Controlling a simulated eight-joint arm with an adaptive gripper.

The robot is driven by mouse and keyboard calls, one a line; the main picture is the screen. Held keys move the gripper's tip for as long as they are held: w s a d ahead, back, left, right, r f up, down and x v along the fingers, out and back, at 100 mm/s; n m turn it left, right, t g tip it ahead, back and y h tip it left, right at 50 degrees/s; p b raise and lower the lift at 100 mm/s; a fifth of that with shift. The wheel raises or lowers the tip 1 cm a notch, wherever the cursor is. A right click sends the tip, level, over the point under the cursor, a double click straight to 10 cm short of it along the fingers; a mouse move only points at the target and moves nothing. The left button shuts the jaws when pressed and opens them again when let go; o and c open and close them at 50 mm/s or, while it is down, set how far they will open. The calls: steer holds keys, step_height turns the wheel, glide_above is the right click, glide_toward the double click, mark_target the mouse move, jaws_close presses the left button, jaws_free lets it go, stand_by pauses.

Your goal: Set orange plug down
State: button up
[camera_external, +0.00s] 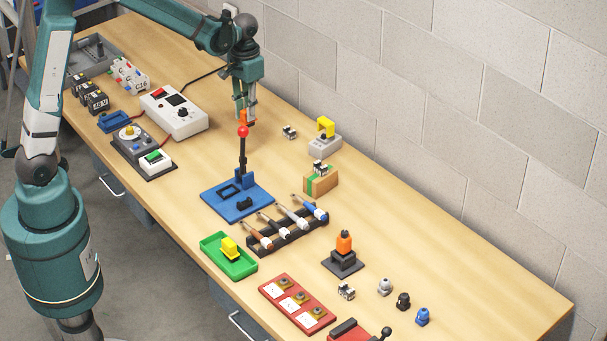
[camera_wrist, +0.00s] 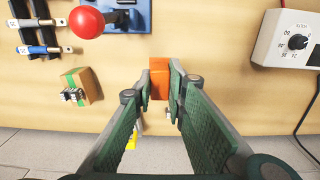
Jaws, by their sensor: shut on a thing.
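My gripper (camera_external: 245,108) is shut on an orange plug (camera_external: 248,118), which sticks out below the fingertips behind the red ball of a lever. In the wrist view the orange plug (camera_wrist: 159,80) is between the two fingers of my gripper (camera_wrist: 160,90), over bare wood table. I cannot tell whether its lower end touches the table.
The red-knobbed lever (camera_external: 243,150) on its blue base stands close by; its red ball (camera_wrist: 86,22) shows in the wrist view. A white meter box (camera_external: 175,113) is left. A grey block with yellow plug (camera_external: 325,136) and a cardboard box (camera_external: 320,181) are right.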

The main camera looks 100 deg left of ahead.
steer(key=shift+w+a+f, duration=0.15)
steer(key=shift+w+a, duration=0.1)
steer(key=shift+a, duration=0.3)
steer(key=shift+w+a+f, duration=0.1)
steer(key=shift+w+a, duration=0.15)
steer(key=shift+a, duration=0.3)
step_height(320, 180, down, 4)
steer(key=shift+f, duration=0.55)
steer(key=shift+f, duration=0.1)
step_height(320, 180, down, 6)
steer(key=shift+f, duration=1.9)
steer(key=shift+f, duration=0.2)
